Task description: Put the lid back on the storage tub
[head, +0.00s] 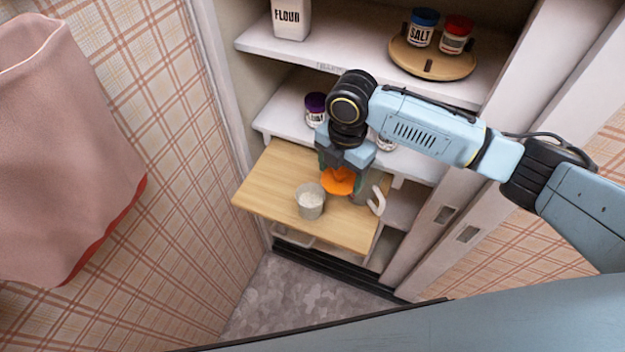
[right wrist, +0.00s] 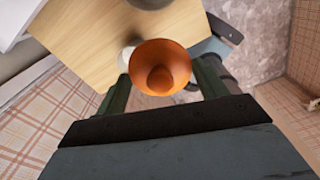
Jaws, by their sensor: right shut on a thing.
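The storage tub (head: 310,203) is a small grey open-topped tub with pale contents, standing upright on a wooden pull-out board. My right gripper (head: 343,172) points down over the board and is shut on the orange lid (head: 338,183), just right of the tub and apart from its rim. In the right wrist view the round lid (right wrist: 160,68) with its central knob sits between the fingers of my gripper (right wrist: 162,85). The lid partly hides what lies behind it there. My left gripper is not in view.
A grey vessel with a white handle (head: 377,201) stands on the board (head: 268,181) right of the lid. Shelves above hold a purple-lidded jar (head: 315,108), a flour container (head: 291,18) and a round tray (head: 432,64) with jars. A pink cloth (head: 70,150) hangs left.

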